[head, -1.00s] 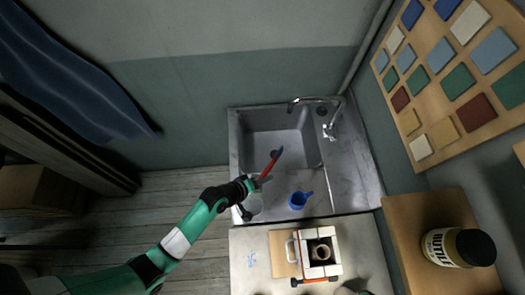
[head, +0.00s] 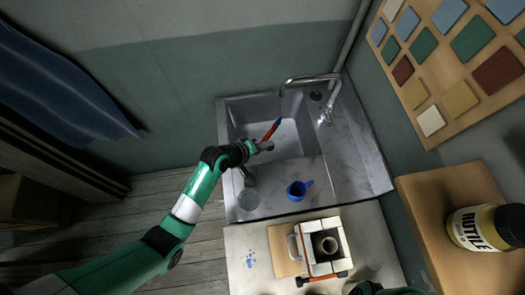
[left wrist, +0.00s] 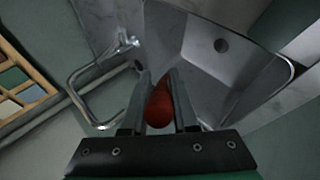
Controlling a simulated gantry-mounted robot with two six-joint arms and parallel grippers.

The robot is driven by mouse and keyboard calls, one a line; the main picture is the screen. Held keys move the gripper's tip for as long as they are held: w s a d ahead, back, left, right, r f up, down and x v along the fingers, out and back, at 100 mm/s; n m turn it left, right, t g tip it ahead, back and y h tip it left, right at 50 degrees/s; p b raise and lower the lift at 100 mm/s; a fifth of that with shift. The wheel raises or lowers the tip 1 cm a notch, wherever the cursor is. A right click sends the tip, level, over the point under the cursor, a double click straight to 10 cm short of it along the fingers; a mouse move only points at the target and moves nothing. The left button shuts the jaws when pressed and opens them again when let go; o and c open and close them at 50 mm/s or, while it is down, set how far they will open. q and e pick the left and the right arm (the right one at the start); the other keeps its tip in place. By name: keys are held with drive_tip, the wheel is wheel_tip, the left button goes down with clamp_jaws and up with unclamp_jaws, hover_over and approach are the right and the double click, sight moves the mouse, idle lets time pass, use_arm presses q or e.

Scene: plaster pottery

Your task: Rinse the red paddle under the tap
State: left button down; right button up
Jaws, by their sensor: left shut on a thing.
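The red paddle (head: 270,131) is held in my left gripper (head: 262,146) over the sink basin, tilted, with a small bluish part at its upper end. In the left wrist view, the red rounded end of the paddle (left wrist: 159,106) shows between the two shut fingers (left wrist: 158,95). The metal tap (head: 310,80) arches over the basin from the right; its spout end is a little above the paddle's tip in the head view. No water stream shows. The tap also shows in the left wrist view (left wrist: 95,85). A dark and green part of my right arm shows at the bottom edge.
The grey sink (head: 345,165) has a drainboard at right. A white box (head: 336,225) sits on the counter below.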

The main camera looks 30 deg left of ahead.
sight(268, 137)
use_arm(q)
drive_tip(key=shift+w+a+f+b, duration=0.15)
drive_tip(key=shift+w+a+b, duration=0.2)
drive_tip(key=shift+w, duration=0.35)
drive_tip(key=shift+w+a+f+b, duration=0.1)
drive_tip(key=shift+w+a+b, duration=0.1)
drive_tip(key=shift+w+b, duration=0.45)
drive_tip(key=shift+w+a+f+b, duration=0.15)
drive_tip(key=shift+w+a+b, duration=0.1)
drive_tip(key=shift+w, duration=0.55)
use_arm(e)
wheel_tip(268, 137, down, 3)
drive_tip(key=shift+f, duration=0.2)
use_arm(q)
drive_tip(key=shift+d, duration=0.1)
drive_tip(key=shift+w+d, duration=0.2)
drive_tip(key=shift+d, duration=0.3)
use_arm(e)
drive_tip(key=shift+r, duration=0.15)
use_arm(q)
drive_tip(key=shift+a, duration=0.1)
drive_tip(key=shift+s+a+p, duration=0.25)
drive_tip(key=shift+a+p, duration=0.2)
drive_tip(key=shift+a, duration=0.05)
use_arm(e)
drive_tip(key=shift+r, duration=0.25)
use_arm(q)
drive_tip(key=shift+d, duration=0.1)
